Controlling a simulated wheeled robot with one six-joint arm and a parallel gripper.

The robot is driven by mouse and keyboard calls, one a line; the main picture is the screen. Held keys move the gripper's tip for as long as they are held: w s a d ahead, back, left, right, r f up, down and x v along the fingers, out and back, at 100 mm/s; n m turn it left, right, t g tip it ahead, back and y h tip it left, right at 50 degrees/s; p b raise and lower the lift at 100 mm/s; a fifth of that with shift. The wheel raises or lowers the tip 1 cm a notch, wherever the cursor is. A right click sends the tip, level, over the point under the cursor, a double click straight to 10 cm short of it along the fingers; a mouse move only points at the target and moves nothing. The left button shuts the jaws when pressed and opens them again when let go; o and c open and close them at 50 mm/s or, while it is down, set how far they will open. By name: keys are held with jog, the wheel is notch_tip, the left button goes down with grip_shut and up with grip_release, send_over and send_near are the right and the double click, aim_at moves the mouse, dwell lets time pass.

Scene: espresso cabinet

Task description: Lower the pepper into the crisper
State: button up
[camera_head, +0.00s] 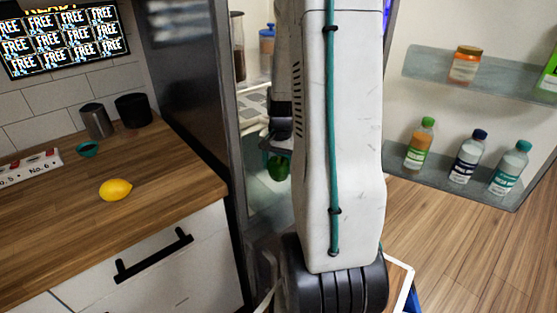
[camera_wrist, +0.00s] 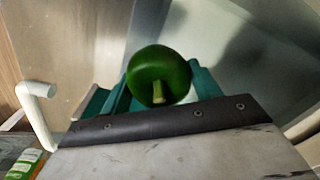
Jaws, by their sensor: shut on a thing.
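The green pepper (camera_head: 279,168) hangs at the end of my gripper inside the open fridge, left of my large white arm link in the head view. In the wrist view the pepper (camera_wrist: 158,72) sits between the two teal fingers of my gripper (camera_wrist: 160,88), its stem facing the camera. The gripper is shut on it. In the head view my arm hides most of the fridge interior and much of the gripper. A pale surface shows below the pepper, but I cannot tell whether it is the crisper or how far below it lies.
The fridge's dark side wall (camera_head: 190,75) stands left of my arm. The open door at right has shelves with several bottles (camera_head: 468,155) and a jar (camera_head: 465,64). A wooden counter (camera_head: 60,215) with a lemon (camera_head: 115,190) is at left. A blue-lidded jar (camera_head: 267,45) stands on an upper shelf.

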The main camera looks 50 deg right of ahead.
jog(key=shift+f, duration=1.35)
jog(key=shift+f, duration=2.5)
dwell(0.6)
jog(key=o, duration=1.1)
